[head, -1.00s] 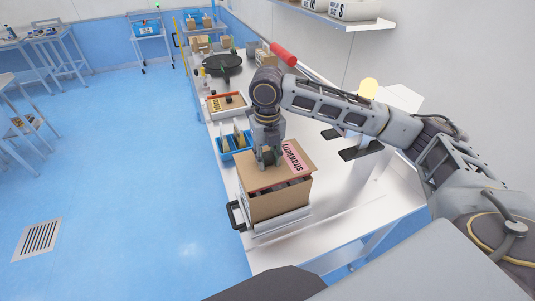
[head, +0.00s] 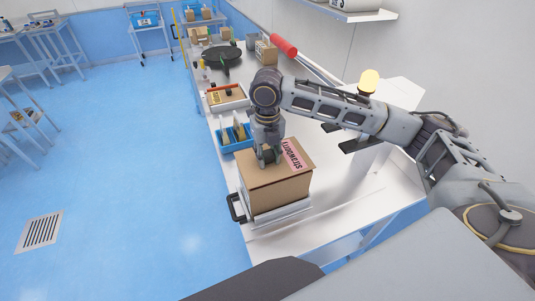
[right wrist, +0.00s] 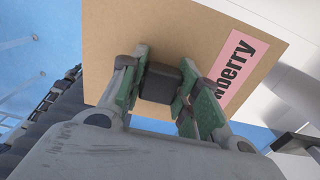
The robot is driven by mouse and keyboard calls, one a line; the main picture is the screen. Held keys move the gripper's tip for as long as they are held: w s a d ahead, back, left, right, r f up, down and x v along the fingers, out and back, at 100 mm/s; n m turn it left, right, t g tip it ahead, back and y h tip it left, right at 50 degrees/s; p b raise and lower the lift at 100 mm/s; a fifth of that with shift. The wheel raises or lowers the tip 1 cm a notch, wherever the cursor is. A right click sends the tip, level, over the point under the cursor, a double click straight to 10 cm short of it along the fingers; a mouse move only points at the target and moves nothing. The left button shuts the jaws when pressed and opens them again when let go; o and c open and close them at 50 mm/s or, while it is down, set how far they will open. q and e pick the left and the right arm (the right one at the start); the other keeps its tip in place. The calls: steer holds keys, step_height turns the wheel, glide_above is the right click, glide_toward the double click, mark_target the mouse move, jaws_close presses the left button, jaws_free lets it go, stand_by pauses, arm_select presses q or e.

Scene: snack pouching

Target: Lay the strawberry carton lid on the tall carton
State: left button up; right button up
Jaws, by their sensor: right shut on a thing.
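The strawberry carton lid (head: 262,177) is a flat brown board with a pink "strawberry" label. It lies over the top of the tall carton (head: 280,196), roughly lined up with its edges, with no clear gap in the head view. In the right wrist view the lid (right wrist: 110,45) fills the upper middle, with a dark knob (right wrist: 158,88) on it. My right gripper (head: 268,160) is above the lid; in the right wrist view its green-padded fingers (right wrist: 160,80) are shut on the knob. The carton's inside is hidden. My left gripper is out of view.
The carton stands on a pale tray (head: 282,214) with a black handle (head: 235,208) at the table's left edge. Behind are a blue bin (head: 225,138), a wooden tray (head: 226,103) and a dark pan (head: 222,53).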

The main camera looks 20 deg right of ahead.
steer(key=o, duration=1.1)
steer(key=shift+r, duration=6)
